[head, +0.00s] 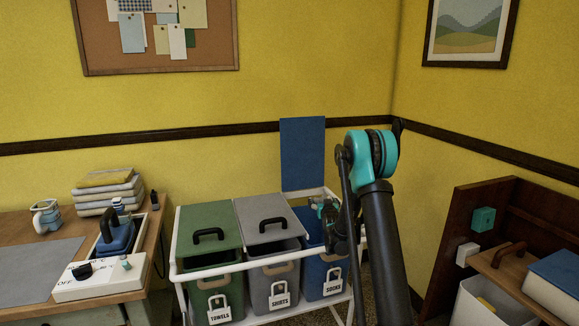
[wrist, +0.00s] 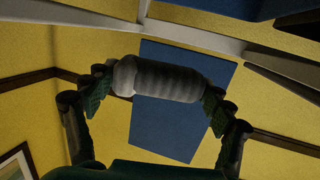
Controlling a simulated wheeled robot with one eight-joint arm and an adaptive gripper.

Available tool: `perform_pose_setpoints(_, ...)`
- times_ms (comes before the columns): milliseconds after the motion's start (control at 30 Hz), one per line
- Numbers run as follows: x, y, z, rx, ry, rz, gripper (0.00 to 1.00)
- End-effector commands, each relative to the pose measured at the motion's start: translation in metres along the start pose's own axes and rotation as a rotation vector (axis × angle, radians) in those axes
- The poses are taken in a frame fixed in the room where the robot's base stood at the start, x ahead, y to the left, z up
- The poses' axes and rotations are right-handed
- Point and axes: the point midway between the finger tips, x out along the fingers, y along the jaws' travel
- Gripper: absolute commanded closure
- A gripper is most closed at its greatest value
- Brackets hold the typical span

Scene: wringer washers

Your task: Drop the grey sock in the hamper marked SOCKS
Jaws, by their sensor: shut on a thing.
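The grey sock (wrist: 168,80) is a ribbed roll with a paler left end, held crosswise between the green pads of my gripper (wrist: 160,92) in the wrist view. In the head view my gripper (head: 328,212) is over the blue hamper (head: 313,277) marked SOCKS, at the right of the white rack; the sock cannot be made out there. The blue hamper's lid (head: 303,155) stands raised against the wall; it also shows behind the sock in the wrist view (wrist: 178,125). My arm hides part of the hamper's right side and opening.
The grey SHIRTS hamper (head: 272,285) and green TOWELS hamper (head: 211,292) stand to the left, their lids looking lowered. The white rack rail (head: 205,268) runs across the front. A wooden table (head: 75,228) is at left; a dark wooden unit (head: 475,215) is at right.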

Motion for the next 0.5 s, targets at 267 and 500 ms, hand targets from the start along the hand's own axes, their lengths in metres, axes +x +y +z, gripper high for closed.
perform_pose_setpoints(267,0.002,0.0,0.014,0.0,0.0,0.0,0.42)
perform_pose_setpoints(500,0.002,0.0,0.015,0.0,0.0,0.0,0.42)
